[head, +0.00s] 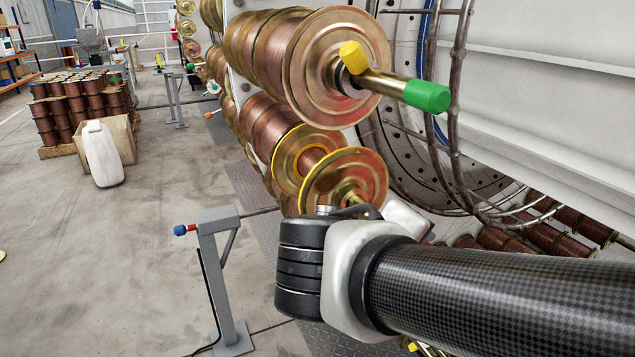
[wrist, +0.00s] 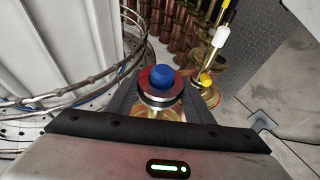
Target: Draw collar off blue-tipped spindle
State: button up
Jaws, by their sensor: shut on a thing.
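In the wrist view, the blue tip (wrist: 161,75) of the spindle pokes up through the middle of a shiny metal collar (wrist: 159,101). The collar is around the spindle at its blue-tipped end. My gripper (wrist: 162,88) is shut on the collar, with one dark finger on each side of it. Below the collar, a brassy surface shows between the fingers; the rest of the spindle is hidden. In the head view, my wrist and arm cover the fingers, the collar and the blue tip.
A green-tipped spindle (head: 407,88) with a yellow-ended handle (head: 354,57) juts out above my arm. Copper-wound spools with brass flanges (head: 345,185) line the carousel. A wire cage (head: 455,110) stands to the right. A grey post (head: 222,285) stands left on open floor.

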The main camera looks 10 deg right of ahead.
jog(key=shift+s+d+b, duration=0.3)
jog(key=shift+s+b, duration=0.3)
jog(key=shift+s, duration=0.3)
jog(key=shift+s+d+b, duration=0.25)
jog(key=shift+s+b, duration=0.35)
jog(key=shift+s, duration=0.25)
jog(key=shift+s+d+b, duration=0.3)
jog(key=shift+s+b, duration=0.2)
jog(key=shift+s, duration=0.4)
jog(key=shift+s+d+b, duration=0.3)
jog(key=shift+s+b, duration=0.2)
jog(key=shift+s, duration=0.4)
jog(key=s+a+b, duration=0.2)
jog(key=s+a, duration=0.1)
jog(key=a, duration=0.8)
jog(key=shift+s+a, duration=0.2)
jog(key=shift+s, duration=0.15)
